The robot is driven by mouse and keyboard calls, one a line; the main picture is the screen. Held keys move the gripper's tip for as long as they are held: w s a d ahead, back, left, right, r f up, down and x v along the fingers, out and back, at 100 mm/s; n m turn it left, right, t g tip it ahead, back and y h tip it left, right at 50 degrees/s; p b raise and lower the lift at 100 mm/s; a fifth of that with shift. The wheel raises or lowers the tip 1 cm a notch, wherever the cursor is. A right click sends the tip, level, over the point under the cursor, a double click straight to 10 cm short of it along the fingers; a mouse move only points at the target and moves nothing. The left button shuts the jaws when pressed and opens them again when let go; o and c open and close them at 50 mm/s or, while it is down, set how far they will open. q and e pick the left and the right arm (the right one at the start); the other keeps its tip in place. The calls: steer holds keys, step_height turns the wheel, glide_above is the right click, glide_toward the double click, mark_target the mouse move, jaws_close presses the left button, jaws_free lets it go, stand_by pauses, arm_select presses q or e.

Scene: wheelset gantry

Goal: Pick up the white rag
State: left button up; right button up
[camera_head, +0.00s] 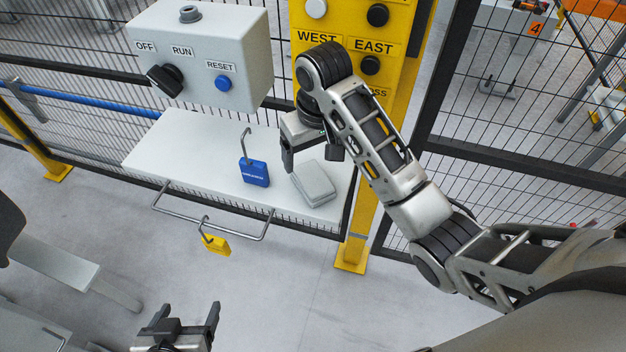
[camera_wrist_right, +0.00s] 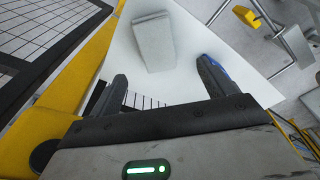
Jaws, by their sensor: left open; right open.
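The white rag (camera_head: 314,182) is a folded, pale grey-white block lying flat on the right part of the white shelf (camera_head: 190,150). In the right wrist view the rag (camera_wrist_right: 153,42) lies ahead of the fingertips, between their lines. My right gripper (camera_head: 318,160) is open and empty, just above and behind the rag in the head view; its far finger is partly hidden. Its two fingers also show in the right wrist view (camera_wrist_right: 163,75). My left gripper (camera_head: 184,318) is open and empty at the bottom of the head view, well away from the shelf.
A blue padlock (camera_head: 254,172) stands on the shelf left of the rag. A yellow padlock (camera_head: 216,244) hangs from the front rail (camera_head: 222,232). A grey switch box (camera_head: 205,55) and a yellow button post (camera_head: 356,215) stand behind. Black mesh fence (camera_head: 500,165) runs to the right.

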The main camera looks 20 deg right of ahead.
mark_target(313, 177)
step_height(313, 177, down, 4)
steer(key=shift+d+r, duration=0.1)
steer(key=shift+r, duration=0.15)
steer(key=shift+w+f, duration=0.25)
steer(key=shift+f, duration=1.15)
steer(key=shift+w+f, duration=0.2)
steer(key=shift+f, duration=1.2)
steer(key=c, duration=1.1)
